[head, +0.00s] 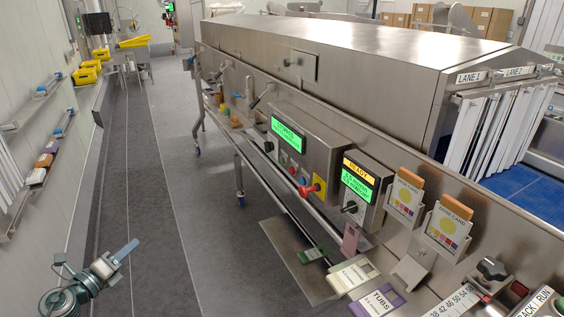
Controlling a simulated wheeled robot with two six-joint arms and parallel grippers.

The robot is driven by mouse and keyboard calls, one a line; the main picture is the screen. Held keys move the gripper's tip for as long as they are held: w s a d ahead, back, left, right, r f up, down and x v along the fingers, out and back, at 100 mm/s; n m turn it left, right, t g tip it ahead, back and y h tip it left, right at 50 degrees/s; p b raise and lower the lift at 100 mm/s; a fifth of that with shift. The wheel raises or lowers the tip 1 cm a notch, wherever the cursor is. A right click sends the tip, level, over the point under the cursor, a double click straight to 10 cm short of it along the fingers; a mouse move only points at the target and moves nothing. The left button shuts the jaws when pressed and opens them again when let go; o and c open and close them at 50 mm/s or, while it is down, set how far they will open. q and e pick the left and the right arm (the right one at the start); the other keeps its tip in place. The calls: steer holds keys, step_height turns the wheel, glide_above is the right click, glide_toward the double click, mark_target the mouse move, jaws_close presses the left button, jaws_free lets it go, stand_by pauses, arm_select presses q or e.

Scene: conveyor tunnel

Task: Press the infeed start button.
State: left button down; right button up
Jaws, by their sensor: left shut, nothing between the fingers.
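A steel control box (322,150) with a lit green screen (288,134) is mounted on the side of the conveyor tunnel (375,62). Below the screen sits a row of small buttons, with a green one (283,158) and a red one (293,170) among them. A red knob (308,190) projects from a yellow plate (319,184) at the box's lower right. Button labels are too small to read, so I cannot tell which is infeed start. My left gripper (126,250) is shut and empty at the lower left, over the floor, well away from the box. My right gripper is not in view.
A second box (361,187) with a READY display and a black dial is to the right. Wall shelves (42,165) stand left. The grey floor aisle (180,200) is clear.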

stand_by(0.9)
arm_select(q)
steer(key=s+a+f+n+g+y, duration=0.1)
steer(key=s+a+f+n+y, duration=0.3)
steer(key=f, duration=0.6)
steer(key=s+a+f+n+y, duration=0.1)
steer(key=f+n, duration=0.5)
steer(key=f, duration=0.3)
steer(key=s+a+f+n+g+y, duration=0.1)
steer(key=s+a+f+n+y, duration=0.3)
steer(key=f, duration=0.6)
steer(key=s+d+f+n+g, duration=0.2)
steer(key=s+f+n+g, duration=0.15)
steer(key=s+f, duration=0.4)
steer(key=s+d+f+n+g, duration=0.2)
steer(key=s+f+n, duration=0.3)
steer(key=f, duration=0.5)
steer(key=s+d+f+n+g, duration=0.2)
steer(key=s+d+f, duration=0.2)
steer(key=s, duration=0.6)
steer(key=s+d+f+n+g, duration=0.3)
steer(key=s+f, duration=0.4)
steer(key=s, duration=0.4)
steer(key=s+d+f+n+g, duration=0.2)
steer(key=s+d+f, duration=0.3)
steer(key=s, duration=0.5)
steer(key=shift+s+d+f+n+g+h, duration=0.15)
steer(key=shift+d+f+n+g+h, duration=0.25)
steer(key=shift+d+n, duration=0.2)
